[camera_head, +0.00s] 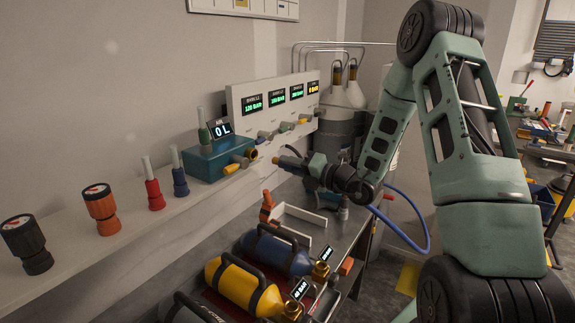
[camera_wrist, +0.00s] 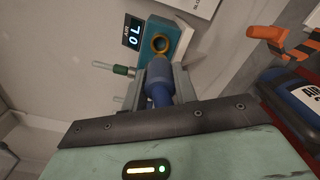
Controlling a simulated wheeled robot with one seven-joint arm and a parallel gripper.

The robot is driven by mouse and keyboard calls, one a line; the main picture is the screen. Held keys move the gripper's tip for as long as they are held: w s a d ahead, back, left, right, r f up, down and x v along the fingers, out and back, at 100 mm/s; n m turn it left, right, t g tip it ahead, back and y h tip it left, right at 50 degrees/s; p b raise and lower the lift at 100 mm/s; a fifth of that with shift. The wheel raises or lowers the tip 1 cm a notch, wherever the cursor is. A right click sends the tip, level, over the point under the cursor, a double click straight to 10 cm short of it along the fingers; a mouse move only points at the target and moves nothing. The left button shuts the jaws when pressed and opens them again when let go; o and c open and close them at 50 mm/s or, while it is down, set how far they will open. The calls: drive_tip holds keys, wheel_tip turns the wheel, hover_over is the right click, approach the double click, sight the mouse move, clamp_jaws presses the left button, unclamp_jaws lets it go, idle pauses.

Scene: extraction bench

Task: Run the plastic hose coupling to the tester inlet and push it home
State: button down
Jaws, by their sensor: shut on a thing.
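The teal tester (camera_head: 208,163) sits on the white ledge, its display reading 0 L. Its brass ring inlet (camera_head: 252,153) faces right, toward my gripper (camera_head: 306,167). My gripper is shut on the blue hose coupling (camera_head: 289,162), whose tip points at the inlet with a short gap between them. In the wrist view the coupling (camera_wrist: 158,78) sits between the two grey fingers, just below the inlet ring (camera_wrist: 160,44) on the tester (camera_wrist: 179,36). The ring's opening is visible and empty. A blue hose (camera_head: 412,238) hangs in a loop behind my gripper.
A green-based valve with a clear stem (camera_head: 204,130) stands at the tester. Red (camera_head: 155,195) and blue (camera_head: 180,180) fittings and dial gauges (camera_head: 101,209) line the ledge. A gauge panel (camera_head: 270,100) is behind. Yellow (camera_head: 243,290) and blue (camera_head: 272,252) cylinders lie below.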

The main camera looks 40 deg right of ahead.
sight(274, 161)
drive_tip(key=shift+x, duration=2.85)
drive_tip(key=shift+p+x, duration=0.3)
drive_tip(key=shift+x, duration=1.35)
drive_tip(key=c, duration=1)
unclamp_jaws()
drive_tip(key=shift+f, duration=0.1)
drive_tip(key=b+v, duration=0.5)
drive_tip(key=v, duration=1.2)
drive_tip(key=shift+s+d, duration=0.1)
drive_tip(key=shift+s, duration=0.1)
